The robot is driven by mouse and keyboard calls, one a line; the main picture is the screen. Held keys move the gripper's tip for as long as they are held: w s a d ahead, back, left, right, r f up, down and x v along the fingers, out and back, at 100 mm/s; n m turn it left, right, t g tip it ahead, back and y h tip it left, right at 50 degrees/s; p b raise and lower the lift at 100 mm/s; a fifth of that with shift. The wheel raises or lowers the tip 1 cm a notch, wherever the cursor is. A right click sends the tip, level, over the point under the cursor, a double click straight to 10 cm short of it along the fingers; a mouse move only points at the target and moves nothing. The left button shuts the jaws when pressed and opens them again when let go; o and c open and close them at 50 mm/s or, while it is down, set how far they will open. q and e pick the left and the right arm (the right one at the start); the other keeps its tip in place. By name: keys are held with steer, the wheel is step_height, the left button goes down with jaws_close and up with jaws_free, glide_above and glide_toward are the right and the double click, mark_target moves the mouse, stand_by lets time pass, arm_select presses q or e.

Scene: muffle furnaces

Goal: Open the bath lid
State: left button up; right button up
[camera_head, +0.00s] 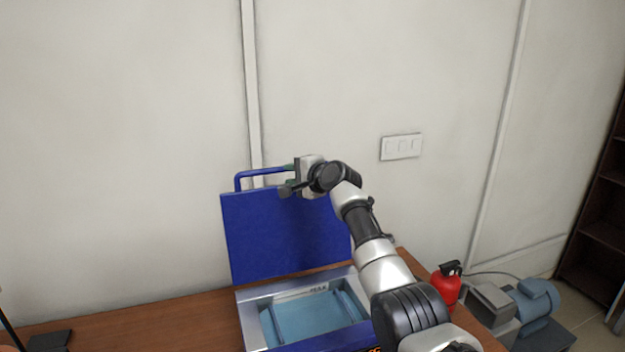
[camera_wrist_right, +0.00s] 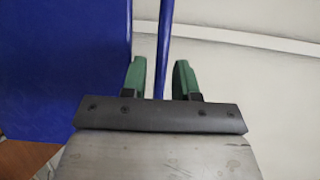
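The bath (camera_head: 262,297) is a metal box with a light blue basin, standing on the brown table. Its blue lid (camera_head: 275,236) stands raised, nearly upright, at the back of the bath, with a blue bar handle (camera_head: 243,178) along its top edge. My right gripper (camera_head: 289,180) is at the handle, near the top of the lid. In the right wrist view, its two green fingers (camera_wrist_right: 162,80) stand apart on either side of the blue handle (camera_wrist_right: 166,45), with gaps visible at both sides. The lid (camera_wrist_right: 60,65) fills the left of that view. My left gripper is not in view.
A red fire extinguisher (camera_head: 447,283) and a blue-grey motor pump (camera_head: 534,301) stand to the right of the table. The wall (camera_head: 330,60) with a switch plate (camera_head: 401,146) is close behind the lid. A dark flat object (camera_head: 49,341) lies at the table's left.

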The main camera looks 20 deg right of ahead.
steer(key=b+v, duration=0.2)
steer(key=v, duration=0.6)
steer(key=shift+s+b, duration=0.15)
steer(key=shift+b, duration=0.15)
